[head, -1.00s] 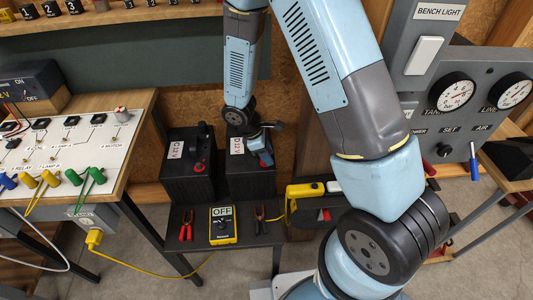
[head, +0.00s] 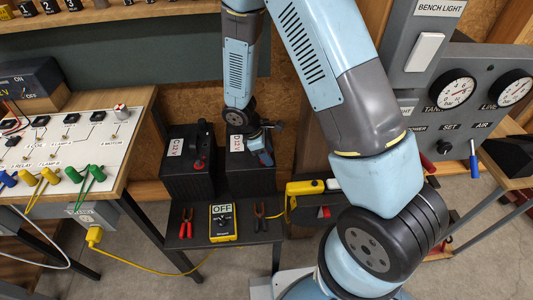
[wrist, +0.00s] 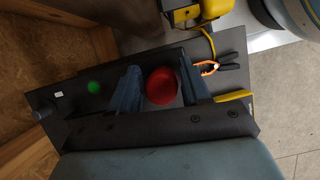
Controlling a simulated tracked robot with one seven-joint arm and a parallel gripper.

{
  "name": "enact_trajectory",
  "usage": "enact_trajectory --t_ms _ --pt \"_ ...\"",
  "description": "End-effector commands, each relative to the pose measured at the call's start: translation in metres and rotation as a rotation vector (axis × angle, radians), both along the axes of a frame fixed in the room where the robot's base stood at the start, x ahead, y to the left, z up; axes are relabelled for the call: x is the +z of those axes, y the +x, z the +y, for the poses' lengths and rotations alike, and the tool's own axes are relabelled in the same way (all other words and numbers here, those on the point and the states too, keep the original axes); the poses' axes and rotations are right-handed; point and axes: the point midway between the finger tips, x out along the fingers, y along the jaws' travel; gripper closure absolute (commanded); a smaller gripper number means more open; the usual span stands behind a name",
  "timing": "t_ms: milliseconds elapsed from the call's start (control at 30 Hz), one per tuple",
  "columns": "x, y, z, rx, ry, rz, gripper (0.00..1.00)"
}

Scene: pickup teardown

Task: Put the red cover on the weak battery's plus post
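Two black batteries stand side by side on a dark shelf: the left battery (head: 187,180) is labelled C 12V, the right battery (head: 250,180) D 12V. Nothing here shows which is weak. My gripper (head: 265,157) is low over the top of the right battery. In the wrist view, the round red cover (wrist: 161,86) is between the two blue fingers of my gripper (wrist: 160,88), which appear to touch it on both sides. The post beneath it is hidden. A green dot (wrist: 94,87) shows on the battery top. A red part (head: 198,167) shows on the left battery.
A yellow meter reading OFF (head: 222,222) lies in front of the batteries, between red clamps (head: 187,223) and black clamps (head: 259,217). A yellow device (head: 305,187) sits at right. A switch board (head: 65,150) stands at left, a gauge panel (head: 465,100) at right.

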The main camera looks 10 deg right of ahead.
Motion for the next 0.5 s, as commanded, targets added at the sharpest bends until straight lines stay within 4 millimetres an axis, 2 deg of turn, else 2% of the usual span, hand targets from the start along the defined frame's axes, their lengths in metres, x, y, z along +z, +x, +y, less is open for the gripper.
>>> enact_trajectory --t_ms 33,200,500 --pt "0.0001 0.0 0.0 0.0 0.0 0.0 0.48" --pt "0.0001 0.0 0.0 0.0 0.0 0.0 0.32" --pt "0.0015 0.0002 0.0006 0.0 0.0 0.0 0.31"
